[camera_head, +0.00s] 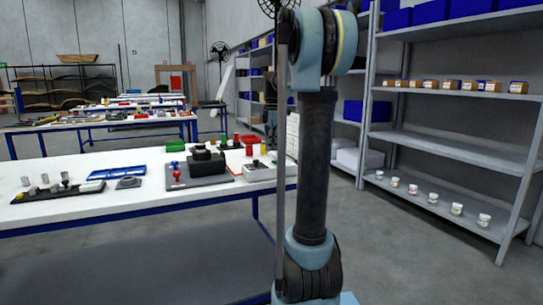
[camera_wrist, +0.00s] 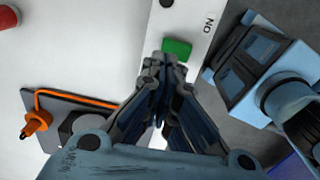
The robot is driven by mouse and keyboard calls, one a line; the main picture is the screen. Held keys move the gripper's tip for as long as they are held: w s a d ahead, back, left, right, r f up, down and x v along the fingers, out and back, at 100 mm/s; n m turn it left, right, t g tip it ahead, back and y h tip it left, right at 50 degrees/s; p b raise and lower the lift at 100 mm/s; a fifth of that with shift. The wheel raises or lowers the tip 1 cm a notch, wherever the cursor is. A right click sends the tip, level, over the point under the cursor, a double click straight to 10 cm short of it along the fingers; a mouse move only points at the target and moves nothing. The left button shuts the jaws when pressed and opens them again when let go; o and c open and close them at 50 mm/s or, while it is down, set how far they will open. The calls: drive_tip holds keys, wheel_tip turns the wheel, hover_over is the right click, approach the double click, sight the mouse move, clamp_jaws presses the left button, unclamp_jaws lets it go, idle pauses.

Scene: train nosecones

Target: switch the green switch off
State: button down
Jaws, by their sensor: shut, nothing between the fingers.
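The green switch (camera_wrist: 177,48) shows in the wrist view as a small green block on a pale plate (camera_wrist: 203,22). The letters "ON" are printed on the plate to its right, and a dark round spot (camera_wrist: 167,3) lies farther up the plate. My gripper (camera_wrist: 163,62) is shut and empty, with its fingertips at the switch's lower left edge in the picture. I cannot tell whether they touch it. Which way the switch is set is not clear. In the head view, my arm hides part of the scene, and I cannot make out the switch or my fingertips.
In the wrist view, a grey plate with an orange hooked cable (camera_wrist: 38,119) lies left of my gripper, and a red object (camera_wrist: 8,17) is at the top left. In the head view, the white worktable (camera_head: 60,222) holds several fixtures; a metal shelf (camera_head: 435,140) stands right.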

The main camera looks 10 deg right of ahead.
wheel_tip(320, 180, up, 10)
drive_tip(key=w, duration=0.1)
drive_tip(key=shift+w+a, duration=0.2)
drive_tip(key=shift+w, duration=0.05)
drive_tip(key=shift+s+f, duration=0.1)
drive_tip(key=shift+f, duration=0.1)
